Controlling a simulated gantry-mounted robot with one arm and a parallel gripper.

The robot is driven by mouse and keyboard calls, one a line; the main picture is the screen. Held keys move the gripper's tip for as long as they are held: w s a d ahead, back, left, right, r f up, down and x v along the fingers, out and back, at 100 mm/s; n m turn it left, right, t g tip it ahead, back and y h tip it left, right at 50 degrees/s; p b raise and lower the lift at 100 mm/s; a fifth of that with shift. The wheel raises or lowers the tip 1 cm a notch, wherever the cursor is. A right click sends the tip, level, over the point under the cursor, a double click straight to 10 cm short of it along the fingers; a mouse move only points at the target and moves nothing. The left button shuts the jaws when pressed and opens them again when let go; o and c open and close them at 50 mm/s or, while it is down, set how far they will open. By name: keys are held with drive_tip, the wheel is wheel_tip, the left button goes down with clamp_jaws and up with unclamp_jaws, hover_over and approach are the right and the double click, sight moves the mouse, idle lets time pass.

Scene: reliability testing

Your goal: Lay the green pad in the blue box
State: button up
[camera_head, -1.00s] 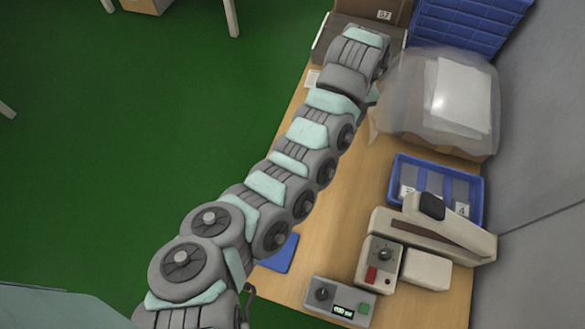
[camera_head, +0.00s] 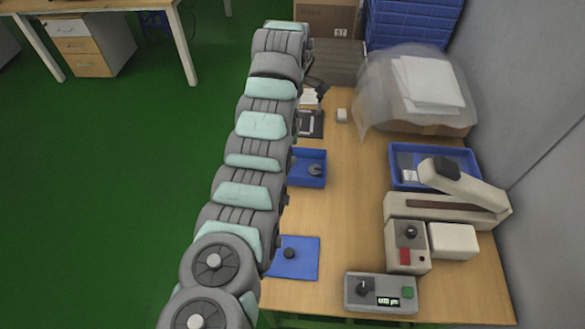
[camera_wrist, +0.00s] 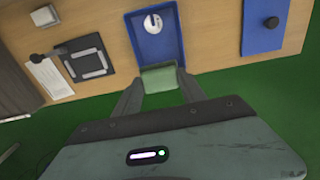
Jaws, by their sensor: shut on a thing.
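In the wrist view my gripper (camera_wrist: 160,82) is shut on the green pad (camera_wrist: 160,78), a pale green piece between the two fingertips. The pad is at the near edge of the blue box (camera_wrist: 153,48); I cannot tell whether they touch. The box holds a pale round object (camera_wrist: 153,22) with a dark mark. In the head view the blue box (camera_head: 306,183) is beside my arm, its left part hidden.
A blue mat (camera_head: 305,262) with a dark knob lies nearer. A black square frame (camera_wrist: 88,60) and white paper (camera_wrist: 50,75) lie beside the box. A blue tray (camera_head: 395,170), a beige press (camera_head: 440,205) and a control box (camera_head: 380,293) stand at the right. The table's middle is clear.

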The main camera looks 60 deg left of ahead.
drive_tip(key=b, duration=0.1)
hover_over(291, 170)
wheel_tip(291, 170, down, 11)
drive_tip(key=shift+s+f, duration=0.1)
drive_tip(key=shift+s, duration=0.05)
drive_tip(key=shift+f, duration=0.55)
drive_tip(key=shift+f+b, duration=0.7)
drive_tip(key=shift+f, duration=1.15)
drive_tip(key=shift+f, duration=0.1)
drive_tip(key=o, duration=1.5)
wheel_tip(291, 170, up, 12)
drive_tip(key=p, duration=0.2)
drive_tip(key=shift+r+p, duration=0.2)
drive_tip(key=shift+p, duration=0.1)
